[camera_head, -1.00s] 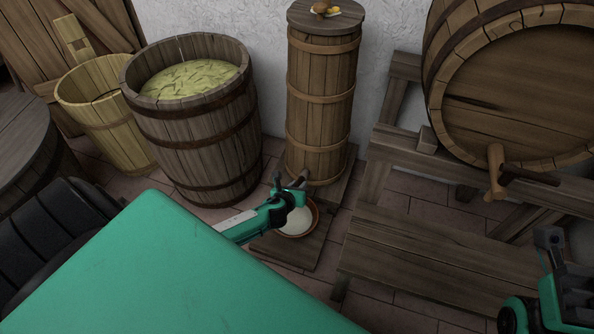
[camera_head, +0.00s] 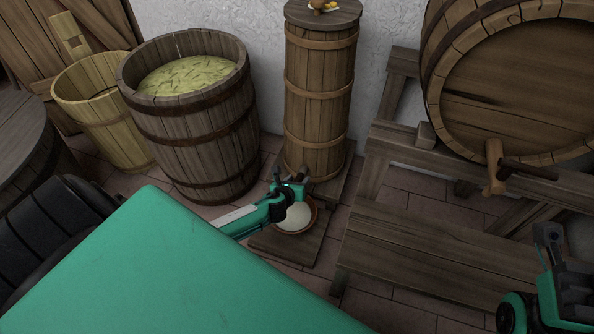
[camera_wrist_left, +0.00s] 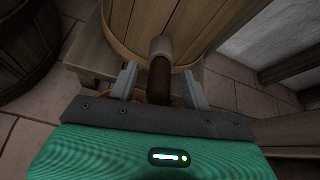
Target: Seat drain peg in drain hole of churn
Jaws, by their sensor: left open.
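The churn (camera_head: 318,105) is a tall, narrow wooden vessel with pale hoops, upright by the wall. In the left wrist view its lower wall (camera_wrist_left: 215,20) fills the top middle. A round peg-like piece, the drain peg (camera_wrist_left: 160,80), sticks out from the wall there, with a paler collar (camera_wrist_left: 161,48) at the churn end and a dark shaft. My left gripper (camera_head: 290,178) is open at the churn's foot. In the wrist view its fingers (camera_wrist_left: 160,86) stand either side of the shaft, with gaps visible. Whether the peg is fully seated cannot be told. My right gripper (camera_head: 549,237) is at the right edge, its fingers unclear.
A bowl of white liquid (camera_head: 296,218) sits below my left gripper on a low wooden board (camera_head: 285,248). A wide tub (camera_head: 190,135) and a pale bucket (camera_head: 105,125) stand left. A bench (camera_head: 440,250) and a big barrel with a tap (camera_head: 520,90) are at right.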

